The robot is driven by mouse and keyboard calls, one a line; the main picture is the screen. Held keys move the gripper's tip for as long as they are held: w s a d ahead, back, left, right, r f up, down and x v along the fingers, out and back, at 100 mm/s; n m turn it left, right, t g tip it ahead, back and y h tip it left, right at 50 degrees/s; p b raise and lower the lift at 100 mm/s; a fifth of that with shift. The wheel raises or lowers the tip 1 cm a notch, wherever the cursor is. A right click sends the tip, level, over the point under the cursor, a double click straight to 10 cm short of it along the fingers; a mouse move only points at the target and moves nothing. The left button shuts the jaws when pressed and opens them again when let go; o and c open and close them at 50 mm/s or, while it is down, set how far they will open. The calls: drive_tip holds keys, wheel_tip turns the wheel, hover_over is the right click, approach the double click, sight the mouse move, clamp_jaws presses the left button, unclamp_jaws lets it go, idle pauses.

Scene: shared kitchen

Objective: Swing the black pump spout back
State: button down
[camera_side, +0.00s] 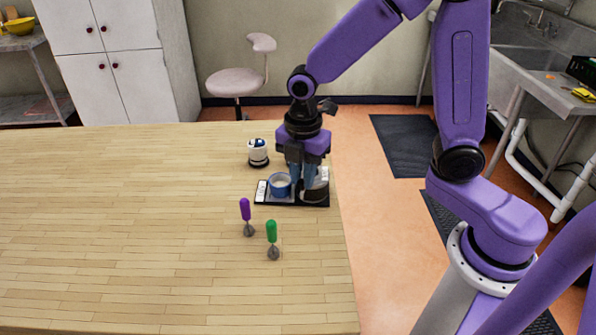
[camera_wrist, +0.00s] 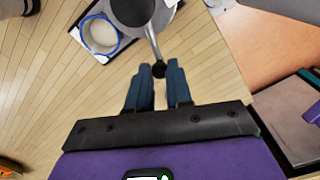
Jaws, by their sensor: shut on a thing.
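My gripper (camera_side: 303,184) points down over the right end of a small black-edged tray (camera_side: 262,203) near the table's right edge. In the wrist view, its two blue fingers (camera_wrist: 158,76) stand slightly apart, closed around the black ball-like tip (camera_wrist: 159,71) of a thin grey spout arm. The arm runs from a round grey pump body with a dark cap (camera_wrist: 131,10). In the side view the grey body (camera_side: 318,190) stands partly behind the fingers, and the spout is hidden. A blue-rimmed cup (camera_side: 279,187) with pale contents stands on the tray beside the body; it also shows in the wrist view (camera_wrist: 100,36).
A white canister with a dark base (camera_side: 258,152) stands behind the tray. A purple-handled tool (camera_side: 245,212) and a green-handled tool (camera_side: 272,235) stand in front. The table's left side (camera_side: 110,220) is clear. The right table edge is close to the tray.

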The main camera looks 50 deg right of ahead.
drive_tip(key=shift+s+n, duration=0.1)
drive_tip(key=shift+n, duration=0.2)
drive_tip(key=c, duration=1)
unclamp_jaws()
drive_tip(key=shift+d, duration=0.1)
wheel_tip(320, 180, up, 18)
drive_tip(key=shift+f, duration=0.25)
drive_tip(key=shift+s+f, duration=0.1)
drive_tip(key=shift+s, duration=0.05)
drive_tip(key=s+d+f+m, duration=0.2)
drive_tip(key=s+f+m, duration=0.1)
drive_tip(key=s, duration=0.3)
drive_tip(key=s+d+f+m, duration=0.1)
drive_tip(key=s+f+m, duration=0.2)
drive_tip(key=s+f, duration=0.2)
drive_tip(key=s+d+f+m, duration=0.2)
drive_tip(key=s+f+m, duration=0.1)
drive_tip(key=s, duration=0.6)
drive_tip(key=shift+s+d+f, duration=0.1)
drive_tip(key=shift+d+f, duration=0.2)
drive_tip(key=shift+f, duration=0.4)
